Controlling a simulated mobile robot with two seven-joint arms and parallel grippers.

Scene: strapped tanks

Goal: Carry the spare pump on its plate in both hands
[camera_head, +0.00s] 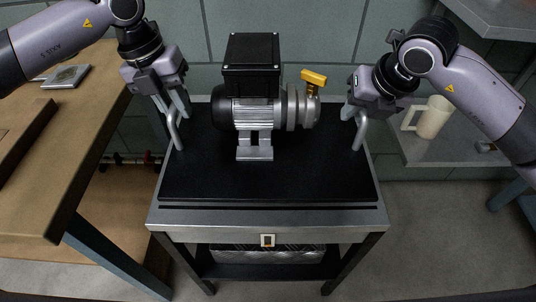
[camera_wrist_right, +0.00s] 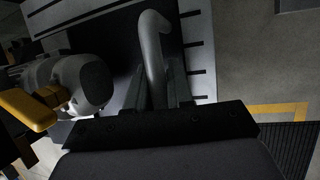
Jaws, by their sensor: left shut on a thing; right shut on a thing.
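The spare pump (camera_head: 255,112) has a black box on top, a finned grey body and a yellow lever. It stands upright on a black plate (camera_head: 310,180), which rests on or just above a metal cart; I cannot tell which. My left gripper (camera_head: 175,112) is shut on the left grey handle (camera_head: 171,132) of the plate. My right gripper (camera_head: 362,110) is shut on the right grey handle (camera_head: 360,132). In the right wrist view that handle (camera_wrist_right: 153,45) rises between the fingers, with the pump's round end (camera_wrist_right: 82,82) and yellow lever at the left.
The cart (camera_head: 210,217) has a lower shelf holding a patterned metal box (camera_head: 265,255). A wooden workbench (camera_head: 75,150) stands close on the left. A shelf at right holds a cream jug (camera_head: 433,118). A tiled wall is behind. Floor is open in front at right.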

